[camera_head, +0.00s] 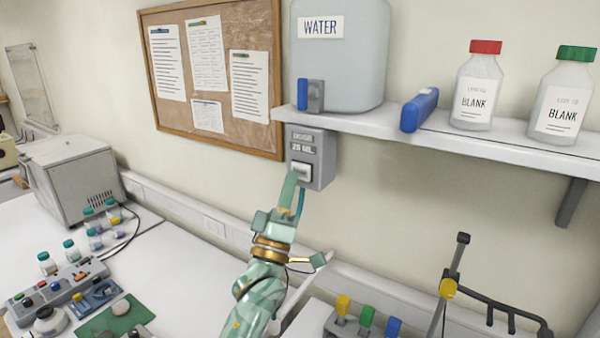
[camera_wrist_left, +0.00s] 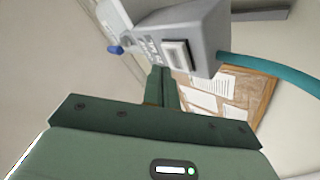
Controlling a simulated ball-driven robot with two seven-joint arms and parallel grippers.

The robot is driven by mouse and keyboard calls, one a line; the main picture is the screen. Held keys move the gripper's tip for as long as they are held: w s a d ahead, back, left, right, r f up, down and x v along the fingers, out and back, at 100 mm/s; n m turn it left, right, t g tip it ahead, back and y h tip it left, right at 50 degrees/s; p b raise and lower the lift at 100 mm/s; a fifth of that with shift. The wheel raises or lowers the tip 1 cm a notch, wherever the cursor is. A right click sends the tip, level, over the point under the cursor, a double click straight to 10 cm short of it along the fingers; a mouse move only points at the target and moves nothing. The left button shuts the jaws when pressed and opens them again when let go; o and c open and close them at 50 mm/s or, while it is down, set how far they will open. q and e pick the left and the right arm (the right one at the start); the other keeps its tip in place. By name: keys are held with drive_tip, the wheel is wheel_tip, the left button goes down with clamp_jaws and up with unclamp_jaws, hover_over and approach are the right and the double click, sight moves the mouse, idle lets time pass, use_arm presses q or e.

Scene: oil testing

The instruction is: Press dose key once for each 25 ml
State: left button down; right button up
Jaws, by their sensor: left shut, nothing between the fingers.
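The grey dose unit (camera_head: 323,150), marked "DOSE 25 ML", is fixed to the wall under the shelf, below the water tank (camera_head: 340,60). Its pale dose key (camera_head: 302,172) is on the front face, low down. My left gripper (camera_head: 292,178) is shut and empty, with its tips at or just in front of the key's lower left. Whether they touch it I cannot tell. In the left wrist view the dose key (camera_wrist_left: 176,55) shows clear, above and right of the shut fingers (camera_wrist_left: 158,75). My right gripper is not in view.
The shelf (camera_head: 400,128) holds a blue object (camera_head: 419,110) and two bottles marked BLANK, red-capped (camera_head: 477,85) and green-capped (camera_head: 562,95). A corkboard (camera_head: 215,75) hangs left. Below are a control panel (camera_head: 60,287), small vials and a stand (camera_head: 455,275). The wall right of the unit is bare.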

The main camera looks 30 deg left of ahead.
use_arm(q)
drive_tip(key=shift+w, duration=0.15)
idle(0.4)
drive_tip(key=shift+w, duration=0.3)
drive_tip(key=shift+w+d, duration=0.1)
drive_tip(key=shift+w, duration=0.4)
idle(0.7)
drive_tip(key=shift+s, duration=0.15)
drive_tip(key=shift+s+p, duration=0.55)
drive_tip(key=shift+s, duration=0.25)
drive_tip(key=s, duration=0.1)
drive_tip(key=s+p, duration=0.1)
drive_tip(key=s, duration=0.1)
drive_tip(key=s+p, duration=0.1)
drive_tip(key=s, duration=0.1)
drive_tip(key=shift+a, duration=0.25)
